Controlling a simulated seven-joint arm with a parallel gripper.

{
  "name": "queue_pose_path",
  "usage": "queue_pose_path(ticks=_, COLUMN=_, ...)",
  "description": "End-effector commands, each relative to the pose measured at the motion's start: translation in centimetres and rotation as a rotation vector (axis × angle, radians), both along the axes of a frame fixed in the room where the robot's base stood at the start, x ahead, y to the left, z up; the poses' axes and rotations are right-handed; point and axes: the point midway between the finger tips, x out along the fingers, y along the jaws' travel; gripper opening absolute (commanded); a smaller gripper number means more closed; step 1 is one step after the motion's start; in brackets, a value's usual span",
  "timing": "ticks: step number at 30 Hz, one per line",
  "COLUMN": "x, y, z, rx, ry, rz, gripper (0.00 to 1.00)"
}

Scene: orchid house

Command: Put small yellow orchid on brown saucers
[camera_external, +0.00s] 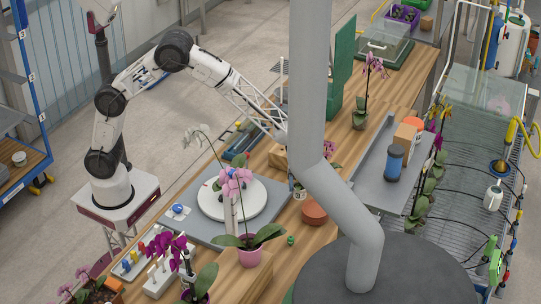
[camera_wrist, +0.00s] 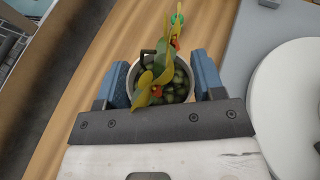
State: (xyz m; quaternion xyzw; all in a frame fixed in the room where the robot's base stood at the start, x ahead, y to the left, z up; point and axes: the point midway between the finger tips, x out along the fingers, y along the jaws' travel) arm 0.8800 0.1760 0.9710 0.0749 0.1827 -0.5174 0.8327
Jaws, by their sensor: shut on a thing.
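The small yellow orchid (camera_wrist: 149,88) shows in the wrist view, with yellow petals and a red-orange centre. It stands in a small pale round pot with dark green and brown filling. My gripper (camera_wrist: 162,70) has its two blue fingers against opposite sides of this pot and is shut on it. In the external view the grey pipe hides much of the end of my arm, and I cannot clearly make out the gripper. A round brown saucer stack (camera_external: 314,211) sits on the wooden bench, right of the white turntable. No saucer is clearly visible in the wrist view.
The white turntable (camera_external: 247,208) stands on a grey mat and shows at right in the wrist view (camera_wrist: 283,100). A pink-potted orchid (camera_external: 249,256) is in front. The thick grey pipe (camera_external: 309,80) blocks part of the bench. A grey shelf with a blue jar (camera_external: 394,162) is right.

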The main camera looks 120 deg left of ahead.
Motion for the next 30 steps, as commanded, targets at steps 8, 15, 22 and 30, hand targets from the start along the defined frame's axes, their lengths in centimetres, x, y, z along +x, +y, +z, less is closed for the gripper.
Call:
queue_pose_path(ticks=8, x=3.8, y=0.7, z=-0.4, rx=0.0, ry=0.0, rz=-0.001, gripper=0.35)
queue_pose_path(ticks=15, x=5.5, y=1.0, z=-0.6, rx=0.0, ry=0.0, rz=-0.001, gripper=0.35)
queue_pose_path(ticks=22, x=5.7, y=1.1, z=-0.6, rx=-0.001, ry=0.001, rz=-0.001, gripper=0.35)
queue_pose_path(ticks=30, x=6.0, y=1.1, z=-0.6, rx=-0.001, ry=0.001, rz=-0.001, gripper=0.35)
